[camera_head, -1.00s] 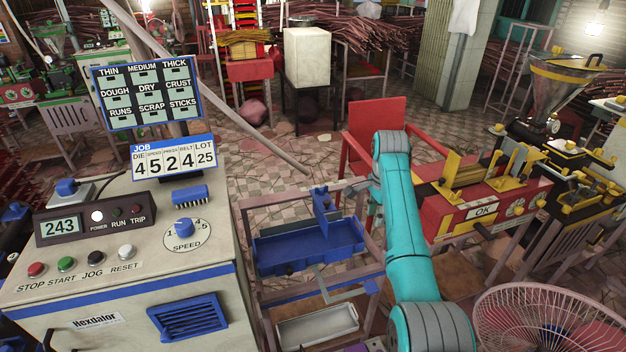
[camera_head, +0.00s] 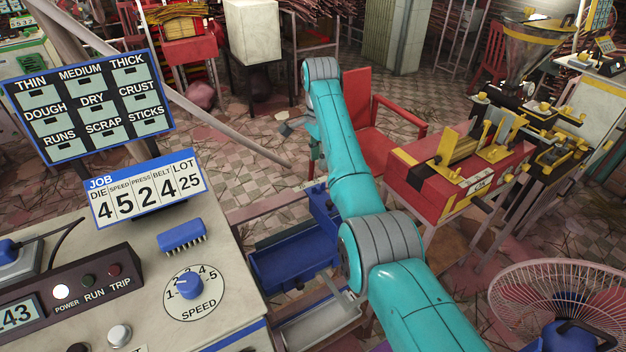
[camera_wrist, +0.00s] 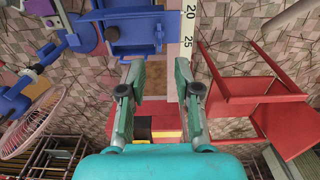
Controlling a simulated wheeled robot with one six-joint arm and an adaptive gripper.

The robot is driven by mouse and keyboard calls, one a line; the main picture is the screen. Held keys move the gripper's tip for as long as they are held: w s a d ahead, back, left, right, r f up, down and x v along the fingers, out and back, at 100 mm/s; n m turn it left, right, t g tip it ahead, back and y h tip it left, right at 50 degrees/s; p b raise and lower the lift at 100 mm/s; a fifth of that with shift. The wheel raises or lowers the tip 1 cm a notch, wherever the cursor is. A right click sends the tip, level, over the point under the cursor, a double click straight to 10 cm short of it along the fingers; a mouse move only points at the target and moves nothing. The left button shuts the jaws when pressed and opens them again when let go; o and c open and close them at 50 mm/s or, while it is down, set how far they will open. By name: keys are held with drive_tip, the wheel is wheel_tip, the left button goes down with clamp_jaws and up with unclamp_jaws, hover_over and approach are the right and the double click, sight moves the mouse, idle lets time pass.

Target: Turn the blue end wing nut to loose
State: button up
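In the head view a blue tray (camera_head: 292,262) with a blue upright bracket (camera_head: 322,203) sits low on a metal frame, left of my teal arm. My fingers are not clear there.
A control console (camera_head: 235,320) with a speed knob stands at the left. A red chair (camera_head: 372,110) and a red-and-yellow press (camera_head: 460,180) stand right of my arm. A fan (camera_head: 545,310) is at bottom right. A white measuring strip (camera_wrist: 190,30) runs beside the blue fixture.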

sight(319, 185)
wheel_tip(319, 185, down, 10)
drive_tip(key=shift+r, duration=0.2)
clamp_jaws()
